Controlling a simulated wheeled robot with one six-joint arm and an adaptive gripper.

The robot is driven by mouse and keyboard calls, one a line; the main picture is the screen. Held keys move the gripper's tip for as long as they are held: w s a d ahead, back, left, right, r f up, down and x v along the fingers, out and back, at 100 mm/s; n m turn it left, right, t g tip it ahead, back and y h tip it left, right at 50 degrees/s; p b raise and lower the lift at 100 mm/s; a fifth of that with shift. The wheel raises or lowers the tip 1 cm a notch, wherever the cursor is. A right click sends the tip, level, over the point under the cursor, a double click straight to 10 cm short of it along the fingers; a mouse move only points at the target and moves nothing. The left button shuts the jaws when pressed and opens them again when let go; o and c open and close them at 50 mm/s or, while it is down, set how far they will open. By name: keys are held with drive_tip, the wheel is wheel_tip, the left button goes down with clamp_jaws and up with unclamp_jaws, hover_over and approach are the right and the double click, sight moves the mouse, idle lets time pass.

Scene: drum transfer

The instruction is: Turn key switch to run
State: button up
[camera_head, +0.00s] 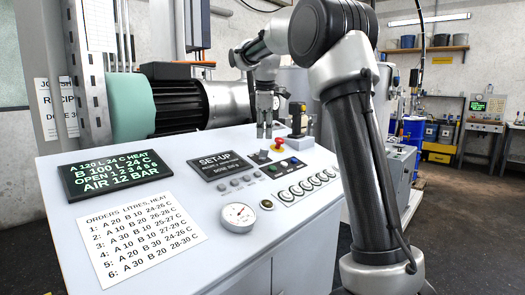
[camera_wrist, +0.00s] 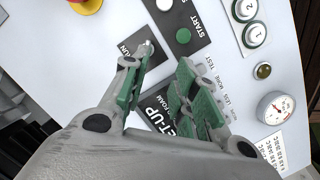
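The key switch (camera_wrist: 147,46) shows in the wrist view as a small silvery key on a dark plate, close to the tip of the left finger and partly hidden by it. The word RUN is partly readable beside it. In the head view the key switch (camera_head: 262,155) is a small grey piece on the panel, below my gripper (camera_head: 264,135). In the wrist view my gripper (camera_wrist: 160,66) is open, its green-padded fingers apart with nothing between them. The key's exact angle is too small to tell.
A red emergency stop (camera_head: 278,144) stands just right of the key switch. The set-up display (camera_head: 220,164), a gauge (camera_head: 238,216) and several round buttons sit on the white panel (camera_head: 215,255). A motor (camera_head: 165,98) is behind the panel.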

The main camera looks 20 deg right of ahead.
sight(262, 149)
drive_tip(key=shift+n, duration=0.4)
drive_tip(key=w+f, duration=0.1)
drive_tip(key=f, duration=0.1)
drive_tip(key=w+f, duration=0.2)
drive_tip(key=f, duration=0.1)
drive_tip(key=w+f, duration=0.1)
drive_tip(key=f, duration=0.2)
drive_tip(key=shift+w+d, duration=0.2)
drive_tip(key=shift+d, duration=0.15)
clamp_jaws()
